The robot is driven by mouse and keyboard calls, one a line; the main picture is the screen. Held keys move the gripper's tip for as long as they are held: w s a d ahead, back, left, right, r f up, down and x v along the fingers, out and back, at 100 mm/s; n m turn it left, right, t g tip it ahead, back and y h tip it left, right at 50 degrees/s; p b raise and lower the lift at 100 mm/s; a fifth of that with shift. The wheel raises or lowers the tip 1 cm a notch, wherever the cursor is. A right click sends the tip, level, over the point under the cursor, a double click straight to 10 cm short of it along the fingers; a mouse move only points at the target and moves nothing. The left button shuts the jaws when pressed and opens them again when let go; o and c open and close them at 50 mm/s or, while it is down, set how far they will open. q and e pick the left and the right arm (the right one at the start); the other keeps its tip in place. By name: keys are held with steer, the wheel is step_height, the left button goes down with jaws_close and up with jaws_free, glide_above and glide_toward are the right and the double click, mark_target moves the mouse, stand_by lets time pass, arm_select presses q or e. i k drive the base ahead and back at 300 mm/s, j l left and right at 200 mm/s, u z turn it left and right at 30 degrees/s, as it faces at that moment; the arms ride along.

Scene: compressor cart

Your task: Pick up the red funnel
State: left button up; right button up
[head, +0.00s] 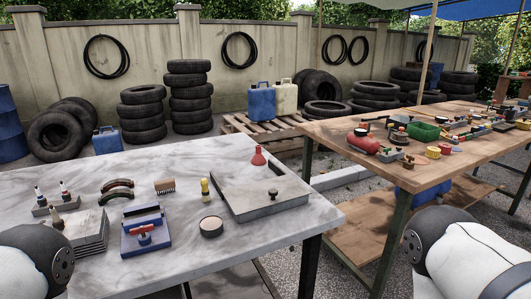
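The red funnel (258,157) stands with its wide end down and its narrow spout up. It is near the far right edge of the marble-topped table (100,168), just behind the grey metal tray (235,206). Part of its lower rim may be hidden by the tray's back edge; I cannot tell whether it touches the tray. Only rounded white and black parts of my arms show, at the lower left and lower right corners. Neither gripper is in view.
Near the funnel stand a yellow-topped tool (205,188), a brush (165,185) and a round tin (211,227). A blue device with a red handle (145,232) sits left of them. A gap separates this table from the wooden bench (345,130) with a red tank (362,142).

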mark_target(258, 158)
steer(key=i+l+u, duration=0.15)
steer(key=l, duration=0.55)
steer(key=i+l+u, duration=0.15)
steer(key=l, duration=0.6)
steer(key=i+l+u, duration=0.2)
steer(key=l, duration=0.55)
steer(key=l+u, duration=0.15)
steer(key=l, duration=0.6)
